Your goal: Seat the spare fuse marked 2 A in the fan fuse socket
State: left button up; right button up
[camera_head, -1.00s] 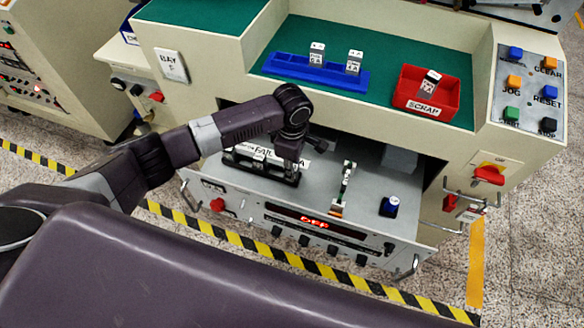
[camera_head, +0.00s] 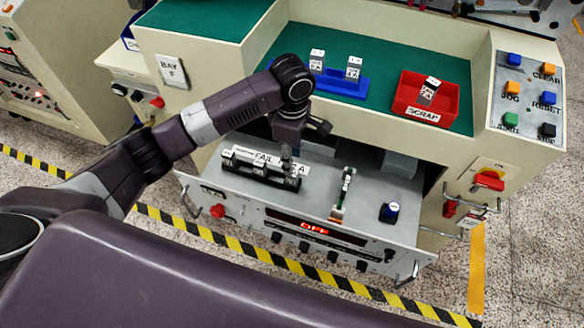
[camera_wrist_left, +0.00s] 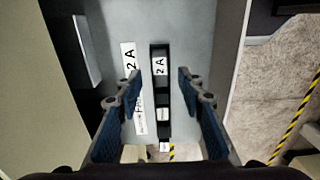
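My left gripper (camera_head: 287,160) is above the right end of the block. In the left wrist view its blue-padded fingers (camera_wrist_left: 159,76) are apart, one on each side of the fuse, with gaps. How deep the fuse sits cannot be told. My right gripper is out of view.
A blue rack (camera_head: 338,80) with two upright fuses stands on the green top. A red SCRAP tray (camera_head: 440,103) holds one fuse. The red display reads OFF.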

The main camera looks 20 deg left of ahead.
pick_arm(q)
jog(key=shift+r, duration=1.7)
